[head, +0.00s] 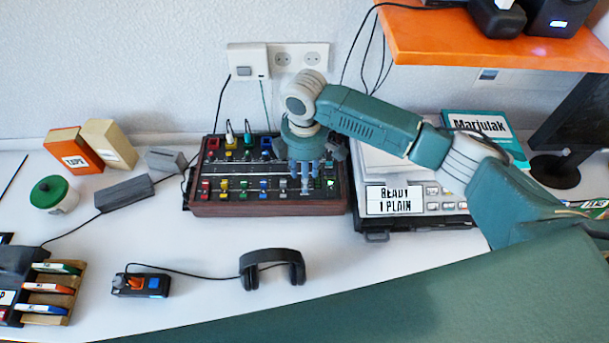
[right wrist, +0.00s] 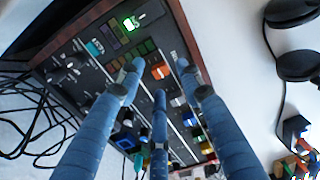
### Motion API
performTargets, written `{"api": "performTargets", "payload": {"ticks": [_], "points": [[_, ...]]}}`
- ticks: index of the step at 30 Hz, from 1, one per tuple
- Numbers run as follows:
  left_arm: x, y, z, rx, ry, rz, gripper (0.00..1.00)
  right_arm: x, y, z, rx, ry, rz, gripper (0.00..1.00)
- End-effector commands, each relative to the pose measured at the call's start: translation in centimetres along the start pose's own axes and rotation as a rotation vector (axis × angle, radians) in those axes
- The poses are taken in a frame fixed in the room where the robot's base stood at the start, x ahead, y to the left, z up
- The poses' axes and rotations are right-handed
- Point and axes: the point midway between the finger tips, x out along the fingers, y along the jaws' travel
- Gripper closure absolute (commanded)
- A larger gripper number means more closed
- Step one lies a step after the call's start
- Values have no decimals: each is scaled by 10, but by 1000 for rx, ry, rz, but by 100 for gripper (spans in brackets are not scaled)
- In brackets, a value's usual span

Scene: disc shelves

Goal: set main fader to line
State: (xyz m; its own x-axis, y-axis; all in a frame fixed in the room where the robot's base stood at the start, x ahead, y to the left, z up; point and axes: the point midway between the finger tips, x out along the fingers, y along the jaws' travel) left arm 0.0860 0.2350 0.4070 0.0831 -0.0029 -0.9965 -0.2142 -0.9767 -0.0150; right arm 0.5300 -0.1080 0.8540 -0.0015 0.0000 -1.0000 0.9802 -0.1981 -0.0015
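The mixer (head: 270,209) is a dark panel in a red-brown casing on the white table, with a row of coloured fader caps. My right gripper (head: 305,188) comes down over its right part, blue fingers close to the panel. In the right wrist view the fingertips (right wrist: 163,88) are spread, with an orange cap (right wrist: 161,70) showing between them. My left gripper is not in view.
Headphones (head: 270,262) and a small black box (head: 140,285) lie in front. A grey block (head: 124,193) is at left. An orange shelf (head: 480,40) overhangs at upper right.

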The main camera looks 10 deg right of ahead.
Motion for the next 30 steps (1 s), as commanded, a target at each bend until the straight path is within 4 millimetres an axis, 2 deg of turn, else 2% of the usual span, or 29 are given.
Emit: {"api": "performTargets", "payload": {"ticks": [6, 14, 15, 20, 26, 30], "points": [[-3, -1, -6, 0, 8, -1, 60, 18, 0, 0, 0, -1, 0, 64], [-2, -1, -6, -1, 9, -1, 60, 20, 0, 0, 0, 0, 1, 64], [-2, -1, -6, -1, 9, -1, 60, 20, 0, 0, 0, 0, 1, 66], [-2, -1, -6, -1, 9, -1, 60, 20, 0, 0, 0, 0, 1, 98], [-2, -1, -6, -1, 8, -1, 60, 20, 0, 0, 0, -1, 1, 100], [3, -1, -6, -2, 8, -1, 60, 21, 13, 0, 3, -2, 3, 100]]}}
